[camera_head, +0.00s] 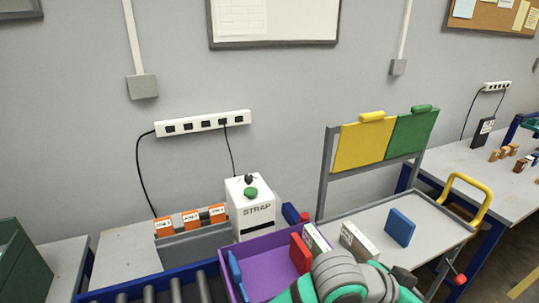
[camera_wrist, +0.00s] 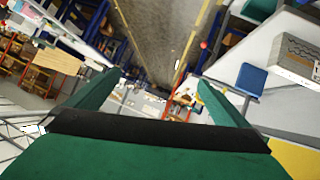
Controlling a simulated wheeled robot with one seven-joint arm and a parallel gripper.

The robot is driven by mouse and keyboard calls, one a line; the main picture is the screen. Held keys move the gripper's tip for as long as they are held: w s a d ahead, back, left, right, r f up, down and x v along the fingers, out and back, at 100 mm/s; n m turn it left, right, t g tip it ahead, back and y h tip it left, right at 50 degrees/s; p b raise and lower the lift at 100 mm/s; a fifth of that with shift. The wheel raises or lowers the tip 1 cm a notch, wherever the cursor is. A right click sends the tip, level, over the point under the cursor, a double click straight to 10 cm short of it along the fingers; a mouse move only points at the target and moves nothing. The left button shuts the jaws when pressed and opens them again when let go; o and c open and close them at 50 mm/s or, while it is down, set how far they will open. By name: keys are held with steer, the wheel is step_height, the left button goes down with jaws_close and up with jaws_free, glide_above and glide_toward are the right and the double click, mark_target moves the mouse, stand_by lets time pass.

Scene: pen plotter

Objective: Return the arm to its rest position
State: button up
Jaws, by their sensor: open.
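My gripper (camera_wrist: 155,88) shows in the wrist view as two green fingers spread wide apart. It is open, with nothing between the fingers. Beyond them the wrist view shows an aisle floor and distant shelving, tilted. My arm (camera_head: 345,280), grey and green, rises at the bottom of the head view, in front of the purple bin and the grey cart. The fingers cannot be made out in the head view.
A purple bin (camera_head: 262,272) holds red and blue pieces, beside a white STRAP machine (camera_head: 252,222). A cart (camera_head: 440,228) with yellow and green panels bears a blue box (camera_head: 399,228) and a white box (camera_head: 358,241). A dark green bin (camera_head: 22,262) stands left.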

step_height(320, 180, up, 4)
steer(key=w+d+r+n+t+h, duration=0.1)
steer(key=w+d+n+t+h, duration=0.1)
steer(key=w+n+t+h, duration=0.15)
steer(key=w+a+f+n+t+h, duration=0.1)
steer(key=w+a+n+t+h, duration=0.1)
steer(key=w+a+n+t, duration=0.3)
steer(key=s+a+f+n+t+y, duration=0.2)
steer(key=a+f+n+t+y, duration=0.65)
steer(key=a+f, duration=0.35)
steer(key=s+a+f+n+g+y, duration=0.1)
steer(key=s+a+f+n+y, duration=0.1)
steer(key=s+a+f+y, duration=0.75)
steer(key=s+a+f+m, duration=0.2)
steer(key=s+a+f, duration=0.1)
steer(key=s, duration=0.6)
steer(key=s+a+f+m+g, duration=0.1)
steer(key=s+a+f+m, duration=0.2)
steer(key=s+a, duration=0.3)
steer(key=s, duration=0.2)
steer(key=shift+s+a+f, duration=0.15)
steer(key=shift+s+f, duration=0.15)
steer(key=shift+s, duration=0.1)
